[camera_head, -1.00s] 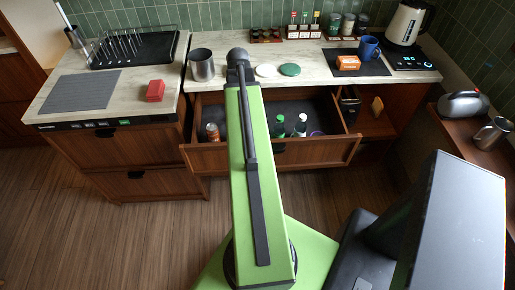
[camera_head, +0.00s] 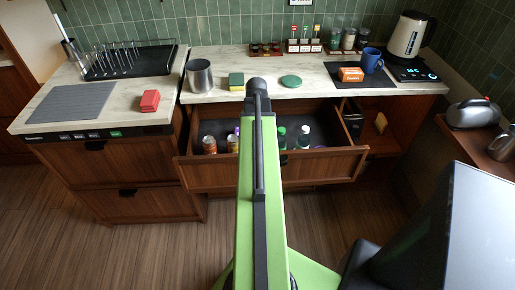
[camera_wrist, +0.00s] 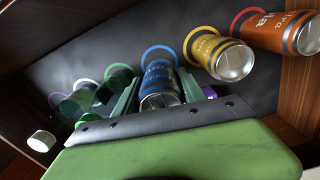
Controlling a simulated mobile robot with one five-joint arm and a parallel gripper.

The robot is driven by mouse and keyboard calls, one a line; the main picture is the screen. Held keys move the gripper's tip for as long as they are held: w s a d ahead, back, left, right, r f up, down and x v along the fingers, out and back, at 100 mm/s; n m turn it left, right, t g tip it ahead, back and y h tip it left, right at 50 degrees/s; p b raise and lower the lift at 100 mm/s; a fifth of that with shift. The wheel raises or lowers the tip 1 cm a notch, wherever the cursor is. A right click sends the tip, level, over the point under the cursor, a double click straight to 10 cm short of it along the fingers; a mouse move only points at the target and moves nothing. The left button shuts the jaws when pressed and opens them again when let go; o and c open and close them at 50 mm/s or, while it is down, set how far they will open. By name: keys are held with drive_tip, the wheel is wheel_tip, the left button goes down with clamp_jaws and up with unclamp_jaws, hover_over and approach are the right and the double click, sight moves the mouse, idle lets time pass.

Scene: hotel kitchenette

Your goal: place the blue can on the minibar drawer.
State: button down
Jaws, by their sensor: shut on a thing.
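The blue can (camera_wrist: 159,84) is between the two fingers of my gripper (camera_wrist: 158,92) in the wrist view, with its silver end facing the camera. My gripper is shut on it. Its far end is at a blue ring (camera_wrist: 157,49) on the dark drawer floor; I cannot tell whether it touches the floor. The open minibar drawer (camera_head: 325,165) shows below the counter in the head view. There my arm reaches over the drawer and hides the can and the gripper.
A yellow can (camera_wrist: 222,58) and an orange can (camera_wrist: 285,33) stand to the right in the wrist view. Green-capped bottle (camera_head: 281,137) and white-capped bottle (camera_head: 303,137) stand right of my arm.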

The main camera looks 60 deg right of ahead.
wheel_tip(320, 180, down, 4)
drive_tip(key=b, duration=0.2)
drive_tip(key=shift+r+b, duration=0.2)
drive_tip(key=shift+b, duration=0.15)
drive_tip(key=shift+r, duration=0.2)
drive_tip(key=shift+f, duration=0.15)
drive_tip(key=c, duration=0.7)
unclamp_jaws()
drive_tip(key=shift+o, duration=0.2)
wheel_tip(320, 180, up, 12)
drive_tip(key=p, duration=1.2)
drive_tip(key=shift+r+p, duration=0.25)
drive_tip(key=shift+p, duration=0.05)
drive_tip(key=shift+f, duration=0.1)
